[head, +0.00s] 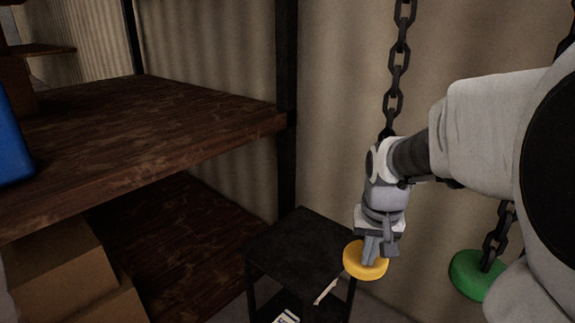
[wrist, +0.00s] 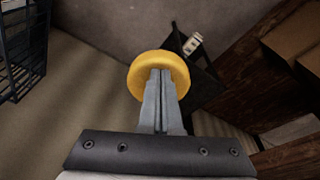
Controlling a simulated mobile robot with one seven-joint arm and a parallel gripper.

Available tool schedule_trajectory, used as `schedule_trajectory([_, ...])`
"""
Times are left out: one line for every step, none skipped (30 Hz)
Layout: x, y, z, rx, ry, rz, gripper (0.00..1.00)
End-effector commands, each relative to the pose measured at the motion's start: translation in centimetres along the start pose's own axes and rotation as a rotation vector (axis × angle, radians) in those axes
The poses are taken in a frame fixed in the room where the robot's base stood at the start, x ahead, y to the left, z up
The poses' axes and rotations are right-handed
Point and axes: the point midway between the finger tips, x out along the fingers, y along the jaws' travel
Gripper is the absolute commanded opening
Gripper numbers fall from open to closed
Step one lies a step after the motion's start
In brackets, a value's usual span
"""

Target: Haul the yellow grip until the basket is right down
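The yellow grip (head: 351,261) is a thick round disc low in the head view. It also shows in the wrist view (wrist: 142,74). My gripper (head: 371,260) points down onto it, and in the wrist view its fingers (wrist: 161,84) lie close together over the disc's middle. They look shut on the grip, though the exact contact is hidden. A dark chain (head: 396,75) runs up behind my wrist; its lower part is hidden. I cannot make out the basket for sure; a dark blue wire frame (wrist: 22,45), cut off at the wrist view's left edge, may be it.
A green grip (head: 466,276) hangs on a chain at the right, partly behind my arm. A black stand (head: 308,244) is close to the left of the yellow grip. Wooden shelves (head: 140,120) with cardboard boxes (head: 65,270) fill the left. A wall stands behind.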

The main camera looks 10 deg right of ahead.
Motion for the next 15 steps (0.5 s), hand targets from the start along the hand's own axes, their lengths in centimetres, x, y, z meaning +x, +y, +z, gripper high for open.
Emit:
schedule_trajectory([0.8,0.0,0.2,0.000,-0.001,0.000,0.00])
schedule_trajectory([1.0,0.0,0.2,0.000,-0.001,0.000,0.00])
schedule_trajectory([1.3,0.0,0.3,0.000,-0.001,0.000,0.00])
schedule_trajectory([1.5,0.0,0.3,0.000,-0.001,0.000,0.00])
schedule_trajectory([1.7,0.0,0.4,0.000,-0.001,0.000,0.00])
schedule_trajectory([2.0,0.0,0.4,0.000,-0.001,0.000,0.00])
schedule_trajectory([2.2,0.0,0.5,0.000,-0.001,0.000,0.00])
schedule_trajectory([2.4,0.0,0.5,0.000,-0.001,0.000,0.00])
schedule_trajectory([2.7,0.0,0.5,0.000,-0.001,0.000,0.00])
schedule_trajectory([2.9,0.0,0.6,0.000,-0.001,0.000,0.00])
schedule_trajectory([3.1,0.0,0.6,0.000,-0.001,0.000,0.00])
schedule_trajectory([3.3,0.0,0.7,0.000,-0.001,0.000,0.00])
schedule_trajectory([3.5,0.0,0.7,0.000,-0.001,0.000,0.00])
schedule_trajectory([3.8,0.0,0.8,0.000,-0.001,0.000,0.00])
schedule_trajectory([4.0,0.0,0.8,0.000,-0.001,0.000,0.00])
